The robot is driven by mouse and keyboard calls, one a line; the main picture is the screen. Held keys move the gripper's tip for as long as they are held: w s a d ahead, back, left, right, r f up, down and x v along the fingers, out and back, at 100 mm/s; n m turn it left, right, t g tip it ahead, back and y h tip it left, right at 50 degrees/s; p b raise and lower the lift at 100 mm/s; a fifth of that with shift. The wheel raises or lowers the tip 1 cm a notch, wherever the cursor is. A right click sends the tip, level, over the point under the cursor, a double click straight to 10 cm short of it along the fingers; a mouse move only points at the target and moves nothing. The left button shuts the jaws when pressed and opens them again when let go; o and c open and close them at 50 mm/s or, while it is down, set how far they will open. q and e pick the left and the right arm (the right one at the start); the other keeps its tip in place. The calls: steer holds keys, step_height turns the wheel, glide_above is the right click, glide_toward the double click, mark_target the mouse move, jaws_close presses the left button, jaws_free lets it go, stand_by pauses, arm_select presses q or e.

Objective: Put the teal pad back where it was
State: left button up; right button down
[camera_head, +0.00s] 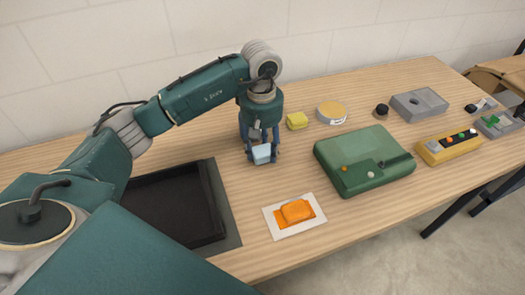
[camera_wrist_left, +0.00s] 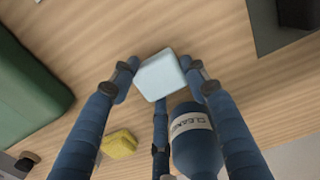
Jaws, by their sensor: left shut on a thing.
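The teal pad, a pale blue-teal block (camera_head: 262,154), is between the fingers of my left gripper (camera_head: 261,151) in the head view. In the left wrist view the pad (camera_wrist_left: 161,76) is pinched between the fingertips of the gripper (camera_wrist_left: 163,78). My left gripper is shut on it and points down over the table's middle. I cannot tell whether the pad touches the table. My right gripper is not in view.
An orange block on a white mat (camera_head: 318,219) lies in front, with a black tray (camera_head: 222,196) to its left. A green case (camera_head: 362,157) and yellow sponge (camera_head: 297,121) are to the right. A blue cleaner bottle (camera_wrist_left: 196,148) stands close to the fingers.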

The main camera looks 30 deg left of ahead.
arm_select(q)
steer(key=shift+w+f, duration=0.1)
steer(key=shift+f, duration=0.15)
steer(key=shift+f, duration=0.1)
steer(key=o, duration=1)
